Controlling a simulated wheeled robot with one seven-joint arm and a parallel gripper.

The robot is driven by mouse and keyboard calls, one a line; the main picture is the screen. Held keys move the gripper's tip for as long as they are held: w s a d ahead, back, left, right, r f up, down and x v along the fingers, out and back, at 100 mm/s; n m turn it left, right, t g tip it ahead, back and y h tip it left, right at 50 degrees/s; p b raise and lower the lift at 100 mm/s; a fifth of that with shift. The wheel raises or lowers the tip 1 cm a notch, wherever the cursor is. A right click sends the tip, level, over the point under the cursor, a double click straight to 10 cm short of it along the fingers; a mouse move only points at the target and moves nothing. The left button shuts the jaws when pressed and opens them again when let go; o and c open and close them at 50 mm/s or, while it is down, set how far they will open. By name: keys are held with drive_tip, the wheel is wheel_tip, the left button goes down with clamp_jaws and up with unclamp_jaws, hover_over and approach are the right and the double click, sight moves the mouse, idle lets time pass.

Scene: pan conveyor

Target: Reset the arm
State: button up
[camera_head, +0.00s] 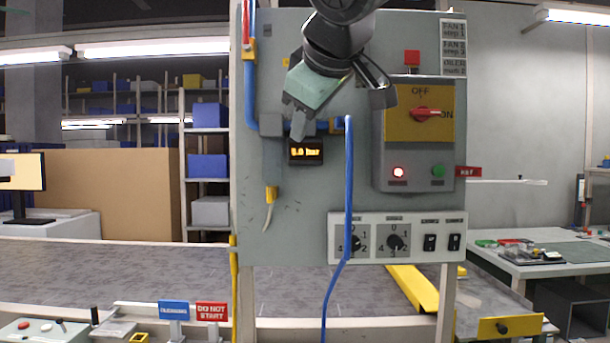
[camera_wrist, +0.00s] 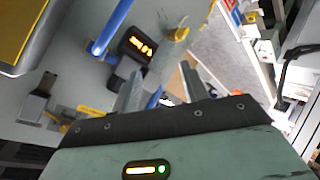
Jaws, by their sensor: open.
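My gripper (camera_head: 345,112) hangs from the top of the head view, in front of the upper part of the grey control panel (camera_head: 300,230). Its two fingers are spread apart with nothing between them. In the wrist view the fingers of my gripper (camera_wrist: 162,88) point toward the panel with a gap between them. A small black pressure display (camera_head: 306,151) with orange digits sits just below the gripper; it also shows in the wrist view (camera_wrist: 138,48). The gripper covers part of the panel behind it.
A yellow and grey switch box (camera_head: 419,115) with a red rotary handle (camera_head: 425,113) stands right of the gripper. A blue hose (camera_head: 349,200) runs down the panel. A knob plate (camera_head: 397,238) is below. A conveyor (camera_head: 130,268) passes behind. A workbench (camera_head: 540,262) stands at right.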

drive_tip(key=s+d+f+m+g+p, duration=0.1)
drive_tip(key=s+d+f+g+p, duration=0.15)
drive_tip(key=s+f, duration=0.6)
drive_tip(key=s+d+f+m+g+p, duration=0.1)
drive_tip(key=s+d+f+g, duration=0.2)
drive_tip(key=f, duration=1)
drive_tip(key=s+d+f+m+g+h+p, duration=0.1)
drive_tip(key=s+d+f+g, duration=0.2)
drive_tip(key=s+f, duration=0.3)
drive_tip(key=s+d+f+m+g+h+p, duration=0.1)
drive_tip(key=s+d+f+g, duration=0.2)
drive_tip(key=s+f, duration=0.3)
drive_tip(key=s+d, duration=0.1)
drive_tip(key=s, duration=0.2)
drive_tip(key=shift+d+m+p, duration=0.35)
drive_tip(key=shift+m+p, duration=0.05)
